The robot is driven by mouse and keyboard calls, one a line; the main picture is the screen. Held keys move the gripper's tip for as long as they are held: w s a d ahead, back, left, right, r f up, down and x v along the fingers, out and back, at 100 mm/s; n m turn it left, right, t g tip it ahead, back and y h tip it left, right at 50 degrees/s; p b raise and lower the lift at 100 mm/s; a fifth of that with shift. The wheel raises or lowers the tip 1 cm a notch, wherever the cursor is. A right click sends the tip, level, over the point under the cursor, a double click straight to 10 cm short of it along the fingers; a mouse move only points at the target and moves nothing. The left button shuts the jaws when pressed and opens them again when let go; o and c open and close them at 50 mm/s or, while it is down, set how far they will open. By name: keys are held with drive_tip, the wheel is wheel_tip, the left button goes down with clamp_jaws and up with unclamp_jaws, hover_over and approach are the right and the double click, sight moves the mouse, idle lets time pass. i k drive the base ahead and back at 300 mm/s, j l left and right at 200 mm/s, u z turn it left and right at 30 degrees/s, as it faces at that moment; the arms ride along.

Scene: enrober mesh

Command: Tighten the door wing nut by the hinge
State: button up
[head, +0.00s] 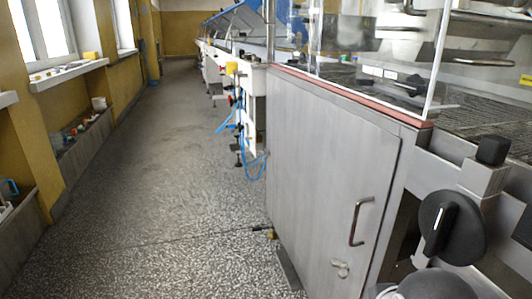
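A grey steel cabinet door (325,175) fills the lower right of the head view, below the clear-walled machine. A bent metal handle (360,221) is near its right edge. Below the handle is a small silvery winged fitting (341,268) that looks like a wing nut; I cannot tell how tight it is. A small brass-coloured fitting (271,234) sticks out low at the door's left edge. I cannot make out a hinge clearly. My gripper is not in view; grey and black parts at the lower right cover what lies right of the door.
Clear panels (380,55) stand on a red-brown ledge (345,95) above the door. Blue hoses (250,165) hang beside the machine line further back. The speckled floor (160,190) is open to the left, up to the yellow wall with a window sill (70,74).

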sight(268, 154)
drive_tip(key=j, duration=0.25)
drive_tip(key=i+j, duration=0.15)
drive_tip(key=j, duration=0.15)
drive_tip(key=i+j+z, duration=0.1)
drive_tip(key=j, duration=0.25)
drive_tip(key=i+j+z, duration=0.1)
drive_tip(key=i+j, duration=0.3)
drive_tip(key=j, duration=0.3)
drive_tip(key=i+j+z, duration=0.15)
drive_tip(key=j, duration=0.25)
drive_tip(key=i+j+z, duration=0.1)
drive_tip(key=j, duration=0.25)
drive_tip(key=i+j, duration=0.1)
drive_tip(key=i, duration=0.25)
drive_tip(key=i+z, duration=0.15)
drive_tip(key=i, duration=0.2)
